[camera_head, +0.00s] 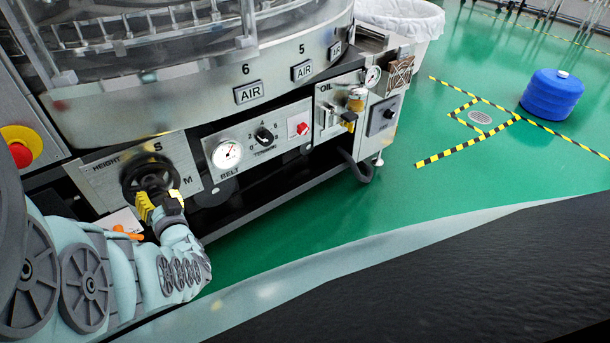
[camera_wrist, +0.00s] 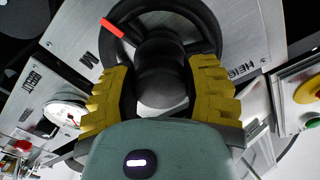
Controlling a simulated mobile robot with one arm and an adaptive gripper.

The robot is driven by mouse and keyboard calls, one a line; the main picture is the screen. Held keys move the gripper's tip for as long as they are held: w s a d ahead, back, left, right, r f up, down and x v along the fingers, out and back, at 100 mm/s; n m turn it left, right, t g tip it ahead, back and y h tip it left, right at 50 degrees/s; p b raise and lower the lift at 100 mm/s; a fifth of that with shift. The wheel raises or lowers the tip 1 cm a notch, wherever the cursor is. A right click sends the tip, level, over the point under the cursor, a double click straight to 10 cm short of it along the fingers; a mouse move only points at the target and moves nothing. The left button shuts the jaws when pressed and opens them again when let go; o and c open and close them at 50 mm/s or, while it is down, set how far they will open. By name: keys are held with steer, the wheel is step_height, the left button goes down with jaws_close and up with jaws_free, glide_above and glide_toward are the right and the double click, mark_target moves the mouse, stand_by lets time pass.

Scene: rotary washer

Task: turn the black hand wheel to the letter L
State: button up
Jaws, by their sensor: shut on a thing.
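The black hand wheel (camera_head: 143,170) is on the metal panel marked HEIGHT, low on the machine. The letters S and M show beside it in the head view; I see no L in either view. In the wrist view the wheel (camera_wrist: 207,28) fills the upper middle, with a red pointer (camera_wrist: 112,27) on its upper left, a little above the M (camera_wrist: 89,60). My gripper (camera_head: 160,203) is at the wheel's front. In the wrist view its yellow fingers (camera_wrist: 160,70) are shut on the wheel, one on each side of its dark hub.
A belt gauge (camera_head: 227,154), a tension knob (camera_head: 264,136) and a red switch (camera_head: 302,128) sit right of the wheel. A red stop button on yellow (camera_head: 21,150) is to the left. A blue drum (camera_head: 552,95) stands on open green floor far right.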

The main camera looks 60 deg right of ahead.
steer(key=shift+f+m, duration=0.1)
steer(key=shift+m, duration=1.2)
stand_by(1.2)
steer(key=m, duration=0.3)
steer(key=shift+a, duration=0.1)
steer(key=shift+m+b, duration=0.45)
steer(key=shift+m, duration=0.65)
steer(key=o, duration=1.3)
steer(key=shift+r, duration=0.2)
